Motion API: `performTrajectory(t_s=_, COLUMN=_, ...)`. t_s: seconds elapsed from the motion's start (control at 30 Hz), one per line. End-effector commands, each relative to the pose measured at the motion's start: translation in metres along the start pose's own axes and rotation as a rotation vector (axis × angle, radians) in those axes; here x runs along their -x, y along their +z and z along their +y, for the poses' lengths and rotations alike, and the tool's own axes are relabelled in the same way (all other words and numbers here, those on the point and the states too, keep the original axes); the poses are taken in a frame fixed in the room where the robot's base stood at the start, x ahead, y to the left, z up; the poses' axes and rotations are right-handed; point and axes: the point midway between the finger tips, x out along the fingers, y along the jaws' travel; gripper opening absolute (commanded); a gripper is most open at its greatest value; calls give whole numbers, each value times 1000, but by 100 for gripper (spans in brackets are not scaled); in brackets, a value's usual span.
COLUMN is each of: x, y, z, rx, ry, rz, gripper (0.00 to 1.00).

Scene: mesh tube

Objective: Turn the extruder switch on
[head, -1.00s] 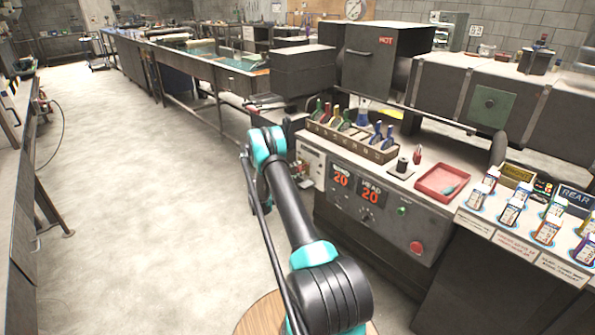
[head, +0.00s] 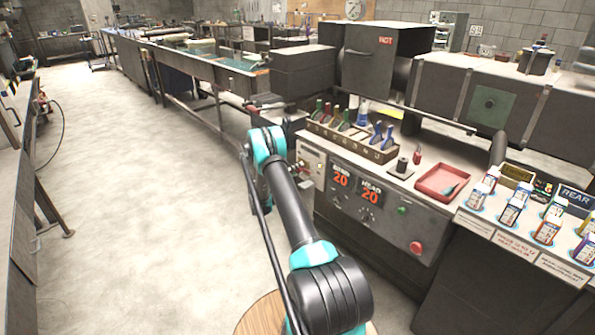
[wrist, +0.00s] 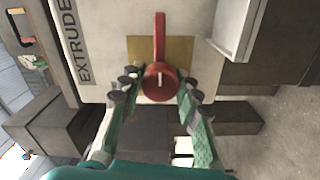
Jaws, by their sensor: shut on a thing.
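The extruder switch is a red rotary knob with a long handle (wrist: 159,38), on a brass-coloured plate (wrist: 186,50) in the wrist view. The handle points to the top of the picture. A panel label (wrist: 70,40) beside it reads "EXTRUDE", cut off at the edge. My gripper (wrist: 158,92) is shut on the round red hub, with a finger on each side. In the head view my arm reaches to the left end of the control cabinet, and the arm largely hides the gripper and switch there.
The cabinet front carries two red "20" displays (head: 341,179), a green button (head: 402,210) and a red button (head: 416,247). On top are a rack of coloured-handled tools (head: 350,137) and a red tray (head: 441,182). Open floor (head: 140,220) lies left of my arm.

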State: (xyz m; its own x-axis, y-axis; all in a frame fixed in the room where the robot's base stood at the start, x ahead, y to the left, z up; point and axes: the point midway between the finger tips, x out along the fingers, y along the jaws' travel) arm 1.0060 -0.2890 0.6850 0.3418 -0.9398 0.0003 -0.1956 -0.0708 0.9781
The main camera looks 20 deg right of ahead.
Motion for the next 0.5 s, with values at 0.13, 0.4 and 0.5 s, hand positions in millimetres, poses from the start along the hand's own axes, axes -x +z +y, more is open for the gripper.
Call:
performTrajectory(t_s=0.13, x=1, y=1, z=-1, rx=-24, ry=-2, rz=-2, gripper=4)
performTrajectory(t_s=0.4, x=1, y=1, z=-1, rx=-32, ry=-2, rz=-2, gripper=4)
performTrajectory(t_s=0.5, x=1, y=1, z=-1, rx=-32, ry=-2, rz=-2, gripper=4)
